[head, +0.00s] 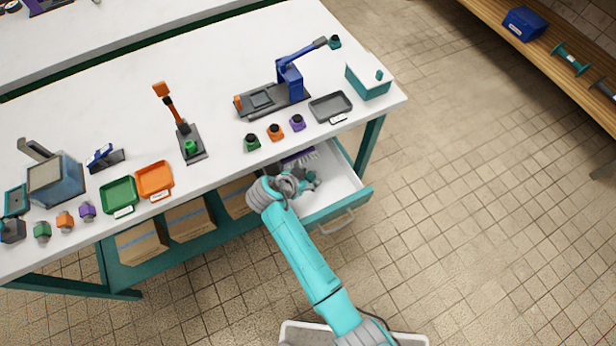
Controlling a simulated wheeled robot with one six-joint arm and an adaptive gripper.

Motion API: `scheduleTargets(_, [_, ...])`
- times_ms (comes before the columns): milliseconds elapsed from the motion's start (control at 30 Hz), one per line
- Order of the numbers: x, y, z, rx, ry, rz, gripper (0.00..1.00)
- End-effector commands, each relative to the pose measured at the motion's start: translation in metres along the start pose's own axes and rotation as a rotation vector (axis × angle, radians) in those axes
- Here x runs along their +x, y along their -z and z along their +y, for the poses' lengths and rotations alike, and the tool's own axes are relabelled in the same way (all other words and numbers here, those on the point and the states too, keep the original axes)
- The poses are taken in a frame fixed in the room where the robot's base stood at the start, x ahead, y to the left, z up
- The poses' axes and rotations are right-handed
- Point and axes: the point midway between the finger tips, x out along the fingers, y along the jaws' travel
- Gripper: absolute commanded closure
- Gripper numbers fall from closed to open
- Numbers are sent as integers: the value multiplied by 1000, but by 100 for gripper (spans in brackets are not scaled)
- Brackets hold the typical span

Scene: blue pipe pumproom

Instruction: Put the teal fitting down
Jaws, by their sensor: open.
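A small teal fitting with a dark top (334,42) stands on the white bench top, near the end of the blue press lever. My gripper (312,180) is well away from it, low at the open drawer (344,184) under the bench's front edge. My gripper is open. Its fingers are small and partly hidden by my wrist, and I cannot tell whether the teal-grey shapes there include a part lying in the drawer.
Green (252,142), orange (275,132) and purple (297,122) fittings stand near the bench edge beside a grey tray (330,107). A teal box (368,81) is at the right corner. A purple item (298,155) lies in the drawer. Bare bench shows behind the press (290,80).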

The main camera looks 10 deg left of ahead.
Motion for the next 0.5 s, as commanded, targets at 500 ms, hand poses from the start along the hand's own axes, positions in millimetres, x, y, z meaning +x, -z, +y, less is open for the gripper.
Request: scheduleTargets(500, [-83,0,-1,-1,5,0,46])
